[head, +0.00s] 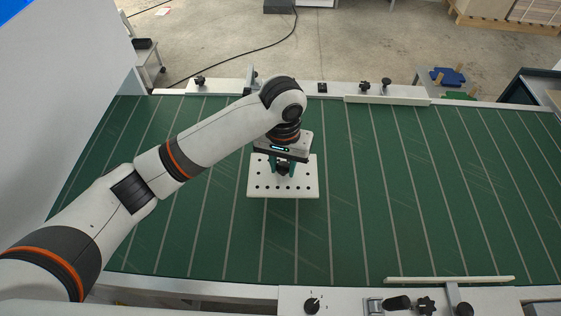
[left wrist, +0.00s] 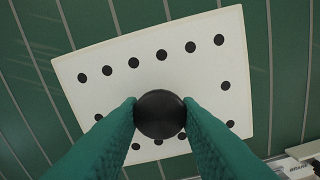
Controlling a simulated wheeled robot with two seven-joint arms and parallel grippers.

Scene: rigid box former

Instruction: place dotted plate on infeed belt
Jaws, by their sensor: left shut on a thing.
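The dotted plate (head: 305,188) is a white rectangle with black dots along its edges. It is over the middle of the green infeed belt (head: 385,190); whether it touches the belt or hangs slightly above, I cannot tell. My left gripper (head: 284,170) is above the plate's middle, shut on its dark round knob. In the left wrist view the green fingers (left wrist: 162,118) press on both sides of the black knob (left wrist: 160,114), with the plate (left wrist: 110,95) beneath, turned slightly against the belt's stripes. The fingers hide part of the plate's near edge. My right gripper is not in view.
Pale guide rails (head: 388,100) run along the far edge, and another rail (head: 450,279) is at the near right. Knobs and a lever (head: 398,303) sit on the near frame. The belt around the plate is clear. A stool with blue and green parts (head: 448,77) stands beyond.

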